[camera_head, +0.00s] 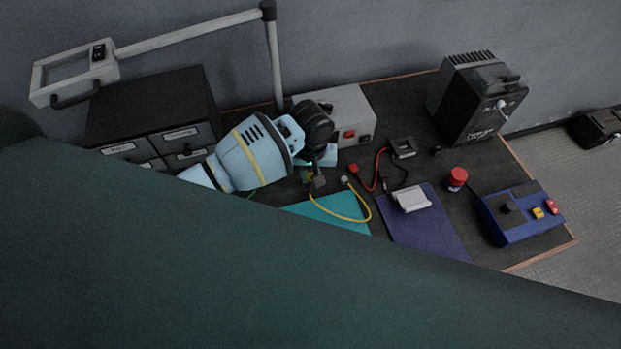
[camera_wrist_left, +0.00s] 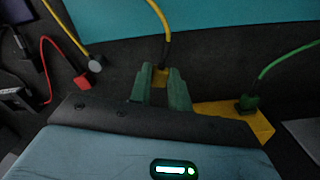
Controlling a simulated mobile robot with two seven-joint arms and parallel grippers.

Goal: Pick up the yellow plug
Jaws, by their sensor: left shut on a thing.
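The yellow plug (camera_wrist_left: 160,76) sits between the green fingertips of my left gripper (camera_wrist_left: 161,90) in the left wrist view. The fingers are shut on it, and its yellow cable (camera_wrist_left: 163,30) runs away from it over the teal mat. In the head view my left gripper (camera_head: 311,178) is low over the bench, and the yellow cable (camera_head: 345,218) loops from it to a grey round end (camera_head: 345,180). The plug itself is too small to make out there. My right gripper does not show.
A green plug (camera_wrist_left: 248,102) with a green cable stands at a yellow piece beside the gripper. A red plug (camera_head: 353,169), purple mat (camera_head: 425,228), red-capped jar (camera_head: 457,179) and blue control box (camera_head: 522,213) lie to the right. A large dark green surface hides the lower head view.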

